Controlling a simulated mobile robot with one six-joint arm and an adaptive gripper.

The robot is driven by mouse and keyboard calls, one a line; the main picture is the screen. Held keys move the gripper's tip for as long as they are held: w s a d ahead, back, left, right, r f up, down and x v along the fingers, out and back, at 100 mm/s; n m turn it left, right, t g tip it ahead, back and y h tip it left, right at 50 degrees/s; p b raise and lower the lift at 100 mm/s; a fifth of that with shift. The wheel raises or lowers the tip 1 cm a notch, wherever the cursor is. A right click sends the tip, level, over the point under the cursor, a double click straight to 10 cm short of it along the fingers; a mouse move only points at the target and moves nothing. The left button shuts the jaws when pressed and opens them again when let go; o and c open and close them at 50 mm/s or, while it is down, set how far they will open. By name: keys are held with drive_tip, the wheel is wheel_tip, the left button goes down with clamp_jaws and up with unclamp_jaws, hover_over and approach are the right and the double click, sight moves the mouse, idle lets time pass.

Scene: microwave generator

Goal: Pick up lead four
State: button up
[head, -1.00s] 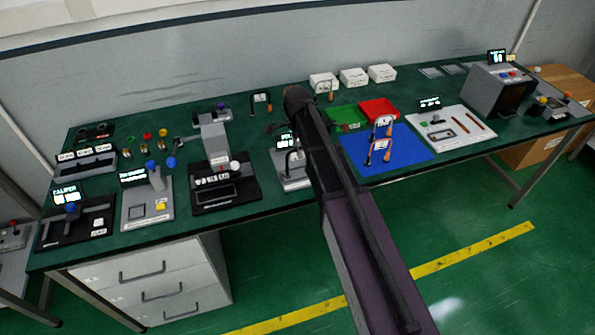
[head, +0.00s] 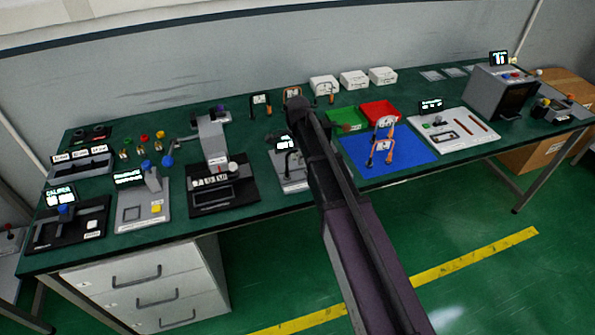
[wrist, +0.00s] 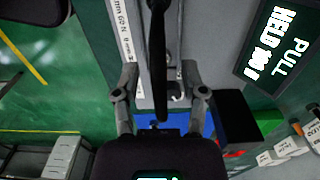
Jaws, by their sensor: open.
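In the wrist view my gripper (wrist: 159,78) is open, with one finger on each side of a long dark rod-like piece (wrist: 158,45), perhaps part of a lead. The fingers look apart from it. It runs over the grey pull tester (wrist: 140,50), whose screen (wrist: 280,45) reads "PULL HELD 100 N". In the head view the pull tester (head: 293,183) has a dark curved piece on it; my arm hides the gripper. Two looped leads, a front one (head: 371,157) and a rear one (head: 388,132), stand on the blue mat (head: 355,172). Lead numbers are not legible, so I cannot tell which is lead four.
More labelled leads (head: 260,104) stand at the back, near white boxes (head: 354,79). A green tray (head: 340,113) and a red tray (head: 380,111) lie behind the mat. A black fixture (head: 222,198) stands left of the tester. A white board (head: 470,137) lies right.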

clamp_jaws()
drive_tip(key=shift+r, duration=0.15)
idle(0.4)
wheel_tip(320, 180, up, 3)
drive_tip(key=p, duration=0.3)
drive_tip(key=s+d+r+p, duration=0.1)
drive_tip(key=s+d+p, duration=0.1)
drive_tip(key=s, duration=1.3)
drive_tip(key=shift+s+d+r, duration=0.3)
drive_tip(key=shift+d+r, duration=0.05)
drive_tip(key=shift+d, duration=0.35)
